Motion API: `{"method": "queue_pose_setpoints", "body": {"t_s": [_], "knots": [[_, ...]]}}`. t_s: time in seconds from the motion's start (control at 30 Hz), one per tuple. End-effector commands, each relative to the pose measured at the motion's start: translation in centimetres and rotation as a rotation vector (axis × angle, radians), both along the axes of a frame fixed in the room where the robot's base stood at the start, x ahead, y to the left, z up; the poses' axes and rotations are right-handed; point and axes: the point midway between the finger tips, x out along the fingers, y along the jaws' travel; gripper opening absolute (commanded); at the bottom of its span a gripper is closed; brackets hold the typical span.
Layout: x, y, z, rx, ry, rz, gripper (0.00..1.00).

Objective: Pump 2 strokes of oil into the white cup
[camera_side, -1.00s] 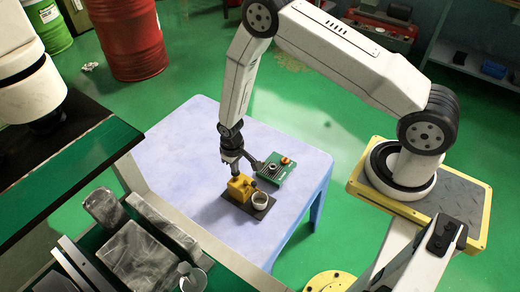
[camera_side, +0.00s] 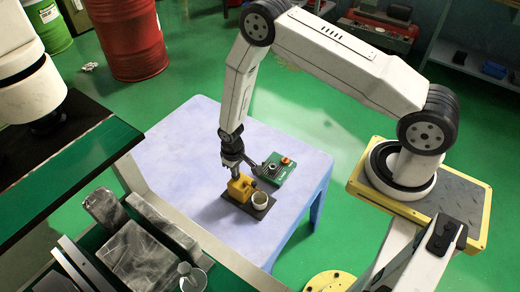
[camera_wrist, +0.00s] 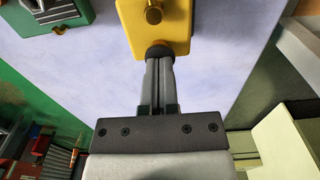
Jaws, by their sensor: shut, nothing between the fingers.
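The yellow oil pump (camera_side: 241,188) stands on a dark base plate (camera_side: 262,213) on the pale table. The white cup (camera_side: 259,202) sits on the same plate, just right of the pump. My gripper (camera_side: 237,172) points down at the pump's top, fingers together. In the wrist view, the yellow pump body (camera_wrist: 178,32) has a brass fitting (camera_wrist: 153,13) and a dark round knob at its near edge. My shut fingers (camera_wrist: 160,58) end at this knob and seem to touch it. The cup is out of the wrist view; its inside is too small to read.
The left of the table (camera_side: 185,150) is clear. A cart with metal blocks (camera_side: 135,250) is at the front left.

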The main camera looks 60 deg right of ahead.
Motion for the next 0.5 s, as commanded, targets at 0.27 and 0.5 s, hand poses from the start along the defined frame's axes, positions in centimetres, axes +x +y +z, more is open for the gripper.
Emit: {"method": "queue_pose_setpoints", "body": {"t_s": [0.27,0.5], "knots": [[0.0,0.0,0.6,0.000,-0.001,0.000,0.00],[0.0,0.0,1.6,0.000,-0.002,0.000,0.00]]}}
